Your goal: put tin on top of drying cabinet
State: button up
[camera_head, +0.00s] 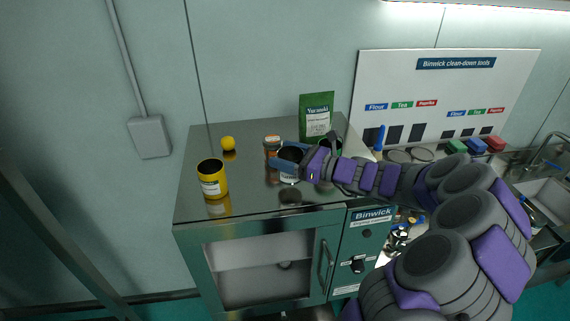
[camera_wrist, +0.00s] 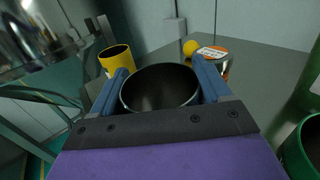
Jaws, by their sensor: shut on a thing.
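My gripper (camera_head: 296,160) is shut on an open, empty-looking tin (camera_head: 289,175) with a dark inside and a pale label. In the wrist view the tin's round mouth (camera_wrist: 160,88) sits upright between the two blue fingers. The tin is over the top of the drying cabinet (camera_head: 245,195), near its front middle. A dark reflection shows below it with a small gap, so it seems slightly above the surface; contact is hard to judge. The cabinet's glass door, handle and Binwick panel face front.
On the cabinet top stand a yellow tin (camera_head: 212,181), a yellow ball (camera_head: 228,143), an orange-lidded jar (camera_head: 271,147) beside the held tin, and a green pouch (camera_head: 316,116). A green cup (camera_wrist: 303,150) is at right. Clear surface lies between the yellow tin and the jar.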

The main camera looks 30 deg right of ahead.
jog(key=f, duration=0.1)
jog(key=a+f, duration=0.1)
jog(key=f, duration=0.1)
jog(key=shift+w+f+p, duration=0.1)
jog(key=shift+w+p, duration=0.1)
jog(key=shift+p, duration=0.1)
jog(key=shift+a+f, duration=0.2)
jog(key=shift+a, duration=0.1)
jog(key=shift+d, duration=0.15)
jog(key=o, duration=0.7)
jog(key=shift+d, duration=0.1)
jog(key=o, duration=0.3)
jog(key=shift+d, duration=0.2)
jog(key=shift+a, duration=0.1)
jog(key=shift+s, duration=0.1)
